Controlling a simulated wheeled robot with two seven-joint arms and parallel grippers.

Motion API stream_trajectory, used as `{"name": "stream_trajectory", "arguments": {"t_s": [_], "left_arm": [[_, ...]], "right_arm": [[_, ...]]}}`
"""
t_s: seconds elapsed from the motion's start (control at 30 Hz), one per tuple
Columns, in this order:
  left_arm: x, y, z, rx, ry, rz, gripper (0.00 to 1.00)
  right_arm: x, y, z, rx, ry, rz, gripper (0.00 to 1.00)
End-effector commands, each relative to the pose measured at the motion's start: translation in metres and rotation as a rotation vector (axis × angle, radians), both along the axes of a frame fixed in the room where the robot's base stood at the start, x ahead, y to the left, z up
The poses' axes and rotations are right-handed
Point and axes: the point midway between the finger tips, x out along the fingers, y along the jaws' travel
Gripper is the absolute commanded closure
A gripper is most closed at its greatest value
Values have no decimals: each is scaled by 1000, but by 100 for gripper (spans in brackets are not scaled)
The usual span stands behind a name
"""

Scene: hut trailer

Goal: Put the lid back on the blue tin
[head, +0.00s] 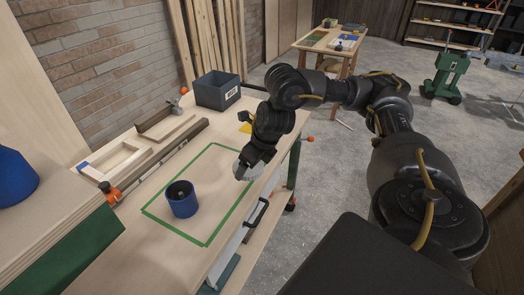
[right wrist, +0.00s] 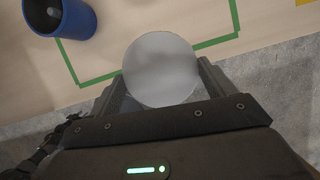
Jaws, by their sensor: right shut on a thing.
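The blue tin (head: 183,207) stands upright and open-topped inside a green taped outline on the workbench. Something small and pale shows inside it. In the right wrist view the tin (right wrist: 80,22) is at the top left. My right gripper (head: 248,170) is shut on a round grey lid (right wrist: 160,68), which shows face-on between its fingers (right wrist: 160,85) in the wrist view. In the head view the lid (head: 241,171) is a small pale shape at the gripper's tip, to the right of the tin and apart from it. My left gripper is not in view.
A dark grey bin (head: 217,92) stands at the back of the bench. Wooden frames (head: 118,160) and a long clamp bar (head: 160,158) lie along the wall side. Another blue object (head: 12,178) sits at far left. Bench inside the green outline is otherwise clear.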

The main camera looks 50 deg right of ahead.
Motion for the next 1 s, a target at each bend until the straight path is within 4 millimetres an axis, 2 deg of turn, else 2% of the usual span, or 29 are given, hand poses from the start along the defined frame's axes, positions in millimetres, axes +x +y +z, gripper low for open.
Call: {"name": "stream_trajectory", "arguments": {"t_s": [0.27,0.57,0.67,0.8,1.0], "left_arm": [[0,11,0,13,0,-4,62],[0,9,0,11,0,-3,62],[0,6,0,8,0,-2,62],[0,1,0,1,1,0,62],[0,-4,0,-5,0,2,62]], "right_arm": [[4,47,-9,-8,-10,-357,40],[-3,97,-24,-9,-6,-937,40],[-6,116,-28,-7,-5,-1217,40],[-14,143,-34,-3,-1,-1732,40],[-24,165,-37,-2,5,-2469,40]]}}
